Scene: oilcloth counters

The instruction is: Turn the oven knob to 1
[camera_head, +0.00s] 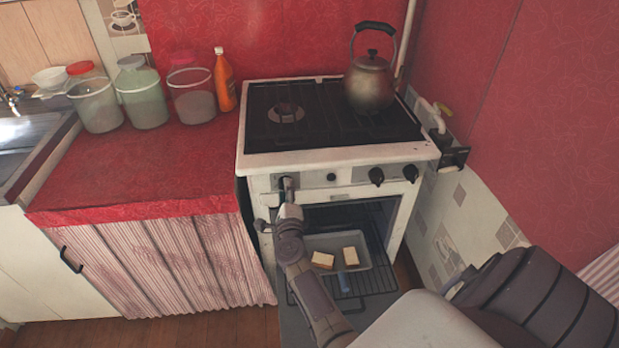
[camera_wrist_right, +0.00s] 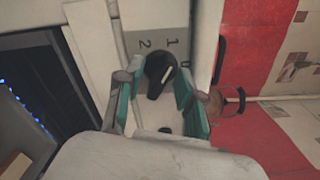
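The stove (camera_head: 330,160) has a white front panel, and the oven knob is at its left end, mostly hidden by my gripper in the head view. In the right wrist view the oven knob (camera_wrist_right: 155,80) is black with a white mark slanting up and right, roughly toward the printed 1 (camera_wrist_right: 170,42). A printed 2 (camera_wrist_right: 146,44) is beside it. My right gripper (camera_head: 287,184) is at the knob. Its teal-padded fingers (camera_wrist_right: 155,98) stand apart on either side of the knob; the right pad is close to it, contact unclear. My left gripper is not in view.
The oven is open below, with a tray (camera_head: 362,264) holding two pale blocks. Other black knobs (camera_head: 376,176) sit right on the panel. A kettle (camera_head: 369,82) stands on the stovetop. Jars (camera_head: 141,95) and an orange bottle (camera_head: 224,82) stand on the red counter (camera_head: 130,165).

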